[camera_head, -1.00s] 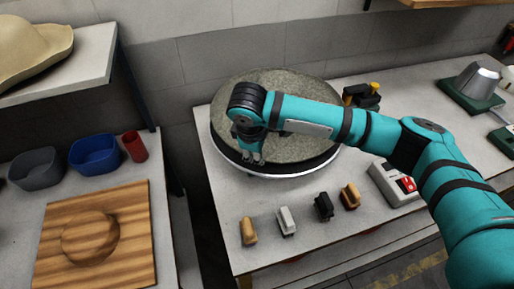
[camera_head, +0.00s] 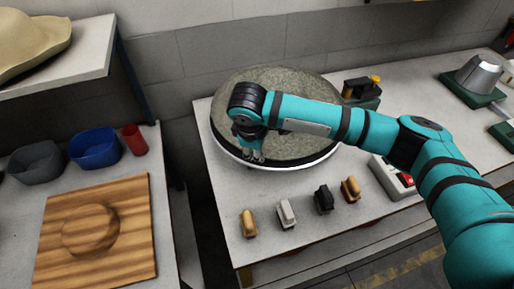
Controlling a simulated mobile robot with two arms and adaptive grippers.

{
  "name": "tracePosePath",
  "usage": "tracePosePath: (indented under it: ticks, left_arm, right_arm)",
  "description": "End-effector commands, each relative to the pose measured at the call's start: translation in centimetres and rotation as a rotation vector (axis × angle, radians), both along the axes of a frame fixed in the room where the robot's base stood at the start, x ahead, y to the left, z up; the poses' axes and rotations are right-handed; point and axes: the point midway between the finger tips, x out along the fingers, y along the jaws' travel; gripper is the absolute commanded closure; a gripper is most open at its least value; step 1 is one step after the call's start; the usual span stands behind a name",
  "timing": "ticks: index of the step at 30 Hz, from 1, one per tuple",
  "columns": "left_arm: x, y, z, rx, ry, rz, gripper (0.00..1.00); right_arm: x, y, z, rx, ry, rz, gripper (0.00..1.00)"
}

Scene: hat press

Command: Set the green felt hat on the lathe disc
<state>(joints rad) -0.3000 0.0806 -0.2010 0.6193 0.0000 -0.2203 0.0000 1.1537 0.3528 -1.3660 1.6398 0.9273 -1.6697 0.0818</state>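A large round piece with a grey-green, felt-like top (camera_head: 290,84) lies on the middle table, over a dark band and a white rim (camera_head: 300,163). I cannot tell whether this top is the green felt hat or the lathe disc's own surface. No other green hat shows. My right arm reaches in from the right across it. My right gripper (camera_head: 255,155) points down at its near left edge, with small fingertips close to the rim. Whether they touch or pinch it is unclear. My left gripper is out of view.
Several small brushes or blocks, one tan (camera_head: 248,224), line the table's front. A switch box (camera_head: 392,178) is partly behind my arm. A straw-coloured hat (camera_head: 32,42) sits on the left shelf. A wooden block (camera_head: 125,235) and blue bowl (camera_head: 95,149) stand on the left table.

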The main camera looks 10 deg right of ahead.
Motion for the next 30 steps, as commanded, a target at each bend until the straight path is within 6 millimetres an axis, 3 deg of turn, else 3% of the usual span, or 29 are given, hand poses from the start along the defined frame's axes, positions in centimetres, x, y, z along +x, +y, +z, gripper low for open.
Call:
tracePosePath:
  ticks: [23, 24, 30]
  left_arm:
    - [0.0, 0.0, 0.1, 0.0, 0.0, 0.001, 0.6]
    - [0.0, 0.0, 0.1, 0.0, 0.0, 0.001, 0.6]
    - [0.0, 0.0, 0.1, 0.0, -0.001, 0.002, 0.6]
  right_arm:
    - [0.0, 0.0, -1.2, 0.0, -0.002, 0.0, 1.0]
    - [0.0, 0.0, -1.2, 0.0, -0.002, 0.0, 0.86]
    - [0.0, 0.0, -1.2, 0.0, -0.002, 0.0, 0.61]
